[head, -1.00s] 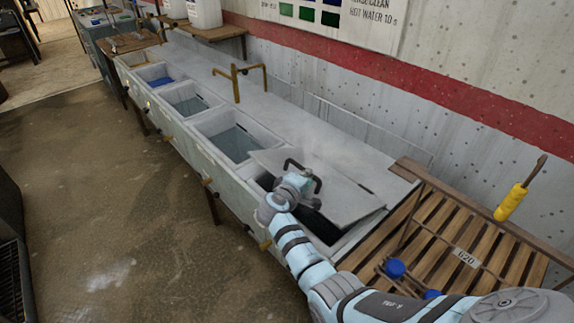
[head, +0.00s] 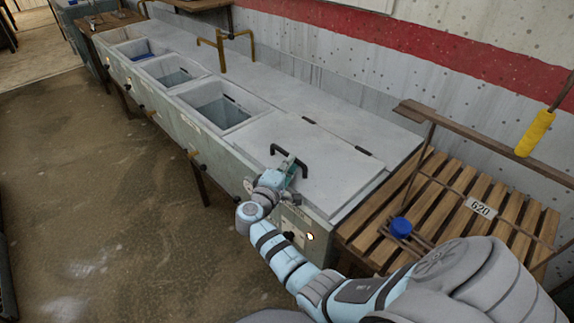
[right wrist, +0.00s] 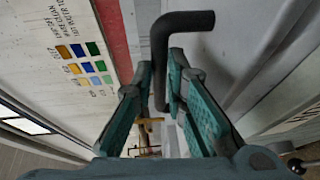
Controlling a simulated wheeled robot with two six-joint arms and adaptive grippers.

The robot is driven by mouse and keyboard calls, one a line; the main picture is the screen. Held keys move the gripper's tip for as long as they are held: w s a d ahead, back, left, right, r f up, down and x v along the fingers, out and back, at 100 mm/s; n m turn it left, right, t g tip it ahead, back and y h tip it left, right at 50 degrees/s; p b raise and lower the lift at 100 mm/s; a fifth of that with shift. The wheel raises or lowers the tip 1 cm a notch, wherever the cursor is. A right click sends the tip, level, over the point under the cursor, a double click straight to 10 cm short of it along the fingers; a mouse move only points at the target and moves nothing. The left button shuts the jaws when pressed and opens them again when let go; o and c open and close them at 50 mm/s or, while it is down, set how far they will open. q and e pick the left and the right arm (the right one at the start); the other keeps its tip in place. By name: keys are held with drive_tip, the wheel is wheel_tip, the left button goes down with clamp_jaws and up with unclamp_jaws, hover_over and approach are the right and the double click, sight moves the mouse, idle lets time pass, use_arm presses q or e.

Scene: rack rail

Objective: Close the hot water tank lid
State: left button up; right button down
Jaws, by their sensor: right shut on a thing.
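The hot water tank lid (head: 340,182) is a grey metal panel at the near right end of the long sink unit. It lies about flat over its opening, level with the surrounding top as far as I can see. Its black bar handle (head: 291,153) stands up near the lid's front left part. My right gripper (head: 288,174) is at the handle. In the right wrist view its green-padded fingers (right wrist: 160,80) are shut on the handle (right wrist: 184,21). The left gripper is not in view.
Open basins (head: 218,105) line the unit left of the lid, with a brass tap (head: 221,50) behind. A slatted wooden rack (head: 485,195) with a blue round item (head: 401,227) adjoins on the right. A yellow handle (head: 535,133) hangs near the wall.

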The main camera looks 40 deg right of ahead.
drive_tip(key=shift+s+a+f, duration=0.1)
drive_tip(key=shift+f, duration=0.3)
drive_tip(key=c, duration=1.9)
unclamp_jaws()
drive_tip(key=v, duration=0.7)
drive_tip(key=shift+r, duration=0.1)
